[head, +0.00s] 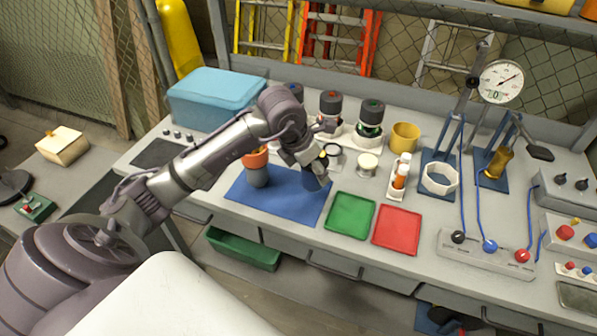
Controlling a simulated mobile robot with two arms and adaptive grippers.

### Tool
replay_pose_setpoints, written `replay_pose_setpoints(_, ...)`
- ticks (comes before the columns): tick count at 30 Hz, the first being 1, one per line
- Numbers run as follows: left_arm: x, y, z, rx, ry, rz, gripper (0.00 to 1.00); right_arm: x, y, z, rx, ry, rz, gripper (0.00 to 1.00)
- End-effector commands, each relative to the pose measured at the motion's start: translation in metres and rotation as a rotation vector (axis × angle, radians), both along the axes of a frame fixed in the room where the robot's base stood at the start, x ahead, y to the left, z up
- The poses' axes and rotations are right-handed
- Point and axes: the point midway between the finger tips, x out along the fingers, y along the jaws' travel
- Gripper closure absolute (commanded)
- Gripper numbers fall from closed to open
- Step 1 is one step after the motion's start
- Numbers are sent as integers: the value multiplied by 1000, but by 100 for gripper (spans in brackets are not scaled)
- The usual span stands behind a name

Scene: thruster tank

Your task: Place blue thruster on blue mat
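The blue mat (285,208) lies flat at the bench's front. Dark-capped thrusters stand in a row behind my arm: one marked red (330,104), one marked green (370,114), and a leftmost one (295,90), partly hidden by my wrist. The leftmost one's marking looks bluish but is small. My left gripper (322,163) points down over the mat's back right part. My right gripper is out of view.
A grey object with an orange top (256,168) stands upright on the mat's left part. A green mat (350,215) and red mat (396,229) lie to the right. A light-blue box (213,97), yellow cup (404,137) and gauge stand (470,100) are farther back.

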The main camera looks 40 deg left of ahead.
Motion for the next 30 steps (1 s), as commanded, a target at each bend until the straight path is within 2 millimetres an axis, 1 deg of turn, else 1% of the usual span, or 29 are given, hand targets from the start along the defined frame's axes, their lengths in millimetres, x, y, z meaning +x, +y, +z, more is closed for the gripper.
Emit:
replay_pose_setpoints(1, 0, 11, -4, 0, 4, 5, 82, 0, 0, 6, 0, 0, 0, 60)
replay_pose_setpoints(3, 1, 21, -11, -1, 3, 2, 82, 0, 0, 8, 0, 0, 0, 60)
replay_pose_setpoints(6, 2, 31, -17, -2, 0, 1, 82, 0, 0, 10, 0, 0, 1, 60)
replay_pose_setpoints(8, 3, 34, -20, -2, -1, 1, 82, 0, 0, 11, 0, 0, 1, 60)
replay_pose_setpoints(11, 3, 35, -27, -2, 1, -1, 82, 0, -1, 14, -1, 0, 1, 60)
replay_pose_setpoints(15, 2, 34, -48, -4, 1, -1, 82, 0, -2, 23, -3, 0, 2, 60)
replay_pose_setpoints(18, 3, 35, -58, -2, -2, 0, 82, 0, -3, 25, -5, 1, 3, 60)
replay_pose_setpoints(26, 3, 35, -61, 0, -3, -2, 82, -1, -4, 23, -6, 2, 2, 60)
replay_pose_setpoints(29, 3, 35, -64, 0, -3, -2, 82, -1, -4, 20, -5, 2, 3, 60)
replay_pose_setpoints(30, 3, 35, -64, 0, -1, -2, 29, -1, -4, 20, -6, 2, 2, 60)
